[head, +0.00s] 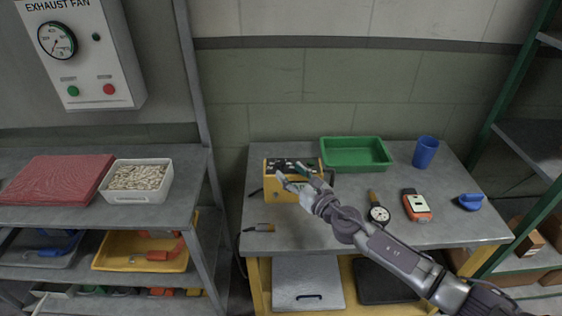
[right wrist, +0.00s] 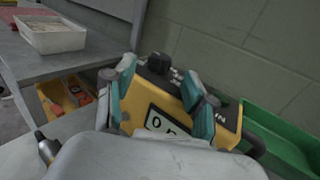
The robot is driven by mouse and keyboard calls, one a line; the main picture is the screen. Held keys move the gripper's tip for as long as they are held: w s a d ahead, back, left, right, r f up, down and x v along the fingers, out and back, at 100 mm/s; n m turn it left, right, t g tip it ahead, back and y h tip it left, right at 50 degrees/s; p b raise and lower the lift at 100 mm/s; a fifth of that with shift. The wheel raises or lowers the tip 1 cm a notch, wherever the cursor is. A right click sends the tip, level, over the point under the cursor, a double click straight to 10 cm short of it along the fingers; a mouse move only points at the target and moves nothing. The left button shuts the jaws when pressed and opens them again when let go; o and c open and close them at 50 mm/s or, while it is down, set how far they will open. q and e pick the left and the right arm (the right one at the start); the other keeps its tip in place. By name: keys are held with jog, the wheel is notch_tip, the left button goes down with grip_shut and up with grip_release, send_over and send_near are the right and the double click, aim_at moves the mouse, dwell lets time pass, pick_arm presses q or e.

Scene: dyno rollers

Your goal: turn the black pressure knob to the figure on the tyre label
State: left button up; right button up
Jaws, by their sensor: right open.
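A yellow box-shaped device (head: 270,187) with a dark top panel stands at the back left of the grey workbench. In the right wrist view the yellow device (right wrist: 135,104) shows a display with large dark characters, partly hidden by my gripper. A black knob (right wrist: 158,63) stands up from its top. My right gripper (head: 292,173) is open in front of the device. In the right wrist view its teal-padded fingers (right wrist: 160,72) are apart, with the knob seen between their tips. I cannot tell if they touch it. No tyre label can be made out. My left gripper is not in view.
A green tray (head: 355,168) and a blue cup (head: 425,152) stand behind. A round gauge (head: 380,214), an orange handheld meter (head: 417,206) and a blue object (head: 470,201) lie on the right. A cable plug (head: 262,227) lies at the bench's front left.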

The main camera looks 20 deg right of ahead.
aim_at(284, 166)
jog(key=x, duration=0.5)
jog(key=shift+w, duration=0.15)
